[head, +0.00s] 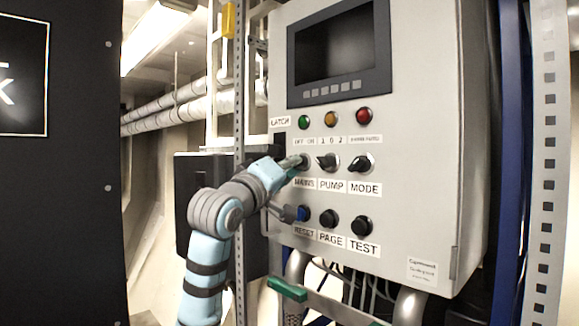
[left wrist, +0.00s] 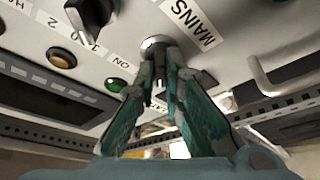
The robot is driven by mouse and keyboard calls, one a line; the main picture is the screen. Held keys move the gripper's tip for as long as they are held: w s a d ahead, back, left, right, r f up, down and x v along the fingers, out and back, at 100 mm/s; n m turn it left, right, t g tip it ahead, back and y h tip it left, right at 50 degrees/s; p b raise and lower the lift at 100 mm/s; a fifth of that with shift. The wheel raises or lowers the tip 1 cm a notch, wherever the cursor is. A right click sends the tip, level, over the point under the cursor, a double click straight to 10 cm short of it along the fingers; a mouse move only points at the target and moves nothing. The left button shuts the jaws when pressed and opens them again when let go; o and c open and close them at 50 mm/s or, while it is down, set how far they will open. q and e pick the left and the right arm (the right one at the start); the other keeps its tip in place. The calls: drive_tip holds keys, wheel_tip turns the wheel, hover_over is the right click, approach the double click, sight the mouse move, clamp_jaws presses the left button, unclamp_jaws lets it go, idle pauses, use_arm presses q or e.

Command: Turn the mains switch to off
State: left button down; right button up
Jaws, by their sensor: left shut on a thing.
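The mains switch (head: 304,161) is the leftmost of three rotary switches in the middle row of the grey control cabinet, above the MAINS label (head: 304,183). My left gripper (head: 292,162) reaches it from the left and is shut on its knob. The fingers hide most of the knob, so I cannot tell which way it points. In the left wrist view the two teal fingers (left wrist: 155,78) close together at the switch's pale round base (left wrist: 152,43), beside the MAINS label (left wrist: 190,20). My right gripper is not in view.
The pump switch (head: 328,161) and mode switch (head: 360,163) stand to the right. Green, amber and red lamps (head: 331,118) are above; the reset (head: 303,213), page (head: 328,218) and test (head: 361,225) buttons are below.

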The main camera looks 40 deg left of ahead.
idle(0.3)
use_arm(q)
drive_tip(key=c, duration=1.7)
unclamp_jaws()
drive_tip(key=v, duration=1.1)
drive_tip(key=shift+s, duration=0.35)
drive_tip(key=shift+s+f, duration=0.1)
drive_tip(key=shift+f, duration=0.05)
drive_tip(key=shift+f, duration=0.1)
